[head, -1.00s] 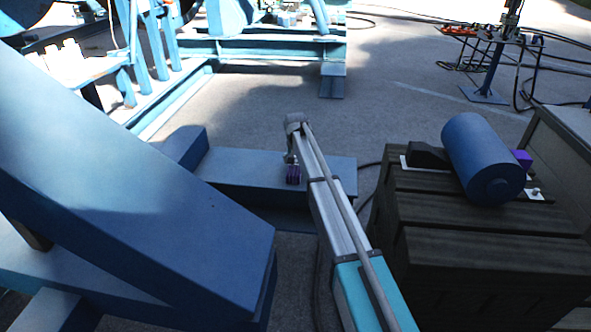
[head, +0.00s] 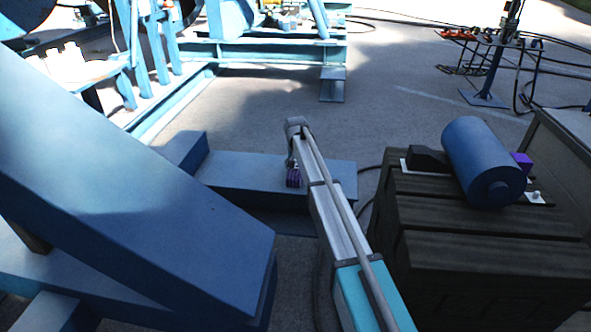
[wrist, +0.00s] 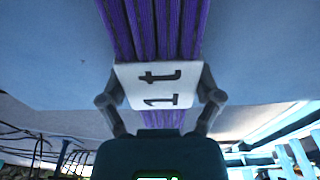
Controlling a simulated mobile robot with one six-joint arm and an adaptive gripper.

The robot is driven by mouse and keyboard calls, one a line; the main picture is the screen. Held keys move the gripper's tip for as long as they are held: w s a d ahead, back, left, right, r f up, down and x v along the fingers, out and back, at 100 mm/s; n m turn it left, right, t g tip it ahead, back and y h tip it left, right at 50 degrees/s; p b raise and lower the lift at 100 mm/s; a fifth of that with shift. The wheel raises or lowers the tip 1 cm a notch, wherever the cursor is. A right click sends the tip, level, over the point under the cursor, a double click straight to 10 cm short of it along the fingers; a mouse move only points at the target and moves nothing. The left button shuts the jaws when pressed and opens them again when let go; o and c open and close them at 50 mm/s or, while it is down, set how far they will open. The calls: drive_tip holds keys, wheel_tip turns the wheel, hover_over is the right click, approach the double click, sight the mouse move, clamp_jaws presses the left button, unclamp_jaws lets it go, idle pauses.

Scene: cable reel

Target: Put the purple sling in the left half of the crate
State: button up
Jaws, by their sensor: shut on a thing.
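My gripper (wrist: 160,98) is shut on the purple sling (wrist: 155,30), with a finger at each side of its white label marked "1t". The sling's purple strands run up out of the wrist view. In the head view the sling (head: 293,178) is a small purple bundle at the far end of my arm, in front of a blue beam. My fingers are too small to make out there. I cannot tell whether the sling touches the beam. No open crate with two halves shows clearly in either view.
A dark slatted wooden block (head: 480,253) stands at the right, carrying a blue roller (head: 482,160) and a small purple object (head: 521,160). A grey box (head: 568,137) stands behind it. A blue steel beam (head: 235,180) lies beyond my arm. Open pavement lies behind.

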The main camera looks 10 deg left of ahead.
drive_tip(key=shift+c, duration=0.8)
drive_tip(key=shift+r, duration=0.15)
wheel_tip(320, 180, up, 3)
drive_tip(key=p, duration=0.3)
drive_tip(key=s+d+r+p, duration=0.7)
drive_tip(key=s+r+p, duration=0.2)
drive_tip(key=s+p, duration=0.1)
drive_tip(key=shift+s+d+r, duration=0.35)
drive_tip(key=shift+s+d, duration=0.05)
drive_tip(key=shift+s, duration=0.45)
wheel_tip(320, 180, up, 27)
drive_tip(key=p, duration=2.7)
